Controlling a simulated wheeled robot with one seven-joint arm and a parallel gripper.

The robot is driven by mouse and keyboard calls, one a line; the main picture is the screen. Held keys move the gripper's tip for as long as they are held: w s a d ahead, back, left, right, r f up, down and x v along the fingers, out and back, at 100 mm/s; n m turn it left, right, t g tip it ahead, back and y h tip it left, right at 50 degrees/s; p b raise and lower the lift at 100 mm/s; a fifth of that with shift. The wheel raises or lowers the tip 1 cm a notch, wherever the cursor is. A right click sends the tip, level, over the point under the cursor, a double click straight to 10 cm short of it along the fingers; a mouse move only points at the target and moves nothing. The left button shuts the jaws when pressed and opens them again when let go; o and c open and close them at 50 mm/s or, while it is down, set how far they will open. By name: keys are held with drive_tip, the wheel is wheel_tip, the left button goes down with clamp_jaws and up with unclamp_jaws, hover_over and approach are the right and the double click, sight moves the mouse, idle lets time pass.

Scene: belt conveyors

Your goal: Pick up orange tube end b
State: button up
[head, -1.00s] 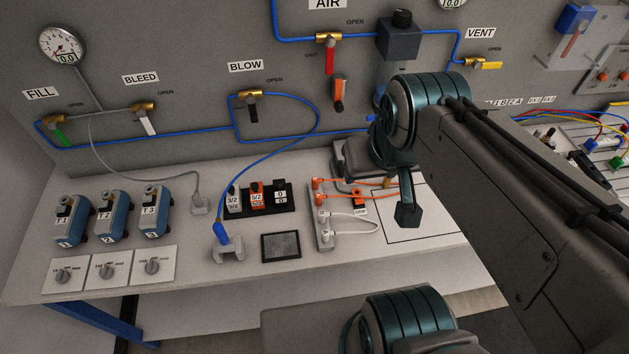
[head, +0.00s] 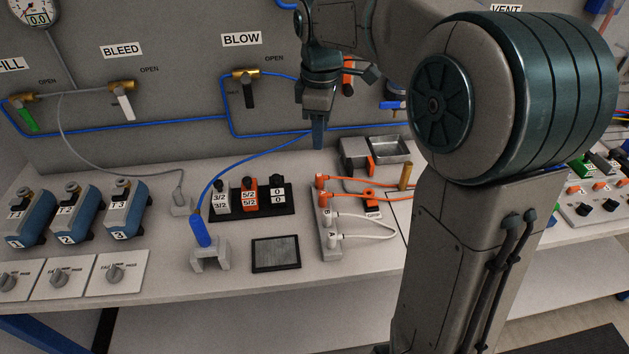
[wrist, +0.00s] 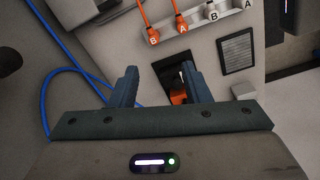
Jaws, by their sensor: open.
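Orange tube end B (wrist: 153,40) is plugged into the end of a grey rack (wrist: 200,24) in the wrist view, its letter B facing up. In the head view it is the farthest orange end (head: 322,180) on the rack. Orange tube end A (wrist: 182,27) sits beside it, with white ends B (wrist: 213,15) and A (wrist: 247,5) further along. My gripper (wrist: 159,71) is open and empty. In the head view my gripper (head: 318,143) points down above and behind the rack, apart from the tube ends.
A black valve block holder (head: 268,213) stands left of the rack. A blue tube (head: 240,158) loops close by my gripper to a blue plug on a grey stand (head: 210,258). A metal tray (head: 390,150) lies behind right. A dark square pad (head: 276,254) lies in front.

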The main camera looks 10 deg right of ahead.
sight(319, 175)
drive_tip(key=shift+n, duration=0.5)
drive_tip(key=f, duration=0.3)
drive_tip(key=w+f, duration=0.1)
drive_tip(key=f, duration=0.6)
drive_tip(key=shift+w+a+f+b, duration=0.15)
drive_tip(key=shift+w+a+b, duration=0.05)
drive_tip(key=shift+b, duration=0.2)
drive_tip(key=shift+w+d+f, duration=0.1)
drive_tip(key=shift+d+f, duration=0.05)
drive_tip(key=shift+f, duration=1.15)
drive_tip(key=shift+d+f, duration=0.1)
drive_tip(key=shift+f, duration=1.2)
clamp_jaws()
